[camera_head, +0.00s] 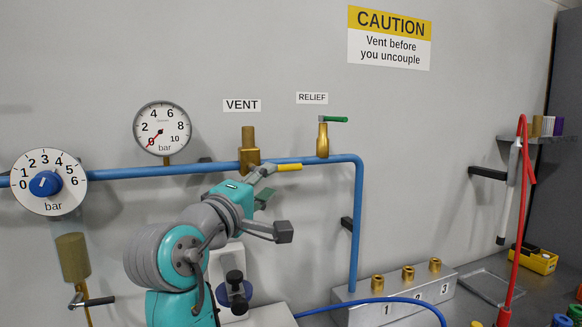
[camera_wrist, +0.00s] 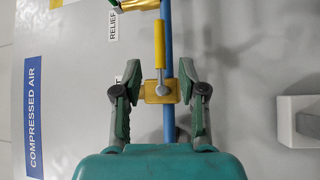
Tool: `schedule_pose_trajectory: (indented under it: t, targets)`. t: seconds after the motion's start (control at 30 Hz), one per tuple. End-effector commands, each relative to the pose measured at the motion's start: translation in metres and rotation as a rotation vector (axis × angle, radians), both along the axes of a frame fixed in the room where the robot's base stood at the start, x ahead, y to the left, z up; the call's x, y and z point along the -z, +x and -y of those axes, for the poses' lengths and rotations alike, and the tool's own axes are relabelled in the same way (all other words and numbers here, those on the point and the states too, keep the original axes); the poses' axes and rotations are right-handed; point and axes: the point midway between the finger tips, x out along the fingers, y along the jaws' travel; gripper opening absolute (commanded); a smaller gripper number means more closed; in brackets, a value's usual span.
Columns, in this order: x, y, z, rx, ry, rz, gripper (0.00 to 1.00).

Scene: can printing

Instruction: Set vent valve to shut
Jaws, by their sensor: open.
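The vent valve has a brass body (camera_head: 249,150) on the blue pipe (camera_head: 356,230), under the VENT label (camera_head: 241,106). Its yellow lever (camera_head: 289,167) points right, along the pipe. In the wrist view the yellow lever (camera_wrist: 160,42) lies in line with the pipe, its pivot on the brass body (camera_wrist: 151,93). My gripper (camera_head: 268,180) is open in front of the valve. In the wrist view my gripper (camera_wrist: 160,82) has one finger on each side of the lever's pivot end. Whether either finger touches the valve is unclear.
The relief valve (camera_head: 322,143), with a green lever, stands right of the vent valve. A pressure gauge (camera_head: 162,129) has its red needle near 0. A regulator with a blue knob (camera_head: 45,184) is far left. A grey block (camera_head: 405,300) with brass fittings stands lower right.

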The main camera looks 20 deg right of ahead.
Motion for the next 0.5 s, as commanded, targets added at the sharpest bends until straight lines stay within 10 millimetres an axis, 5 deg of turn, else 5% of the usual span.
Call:
schedule_pose_trajectory:
  t: [0.5]
  targets:
    - [-0.011, 0.057, 0.057, 0.001, 0.000, 0.000, 0.41]
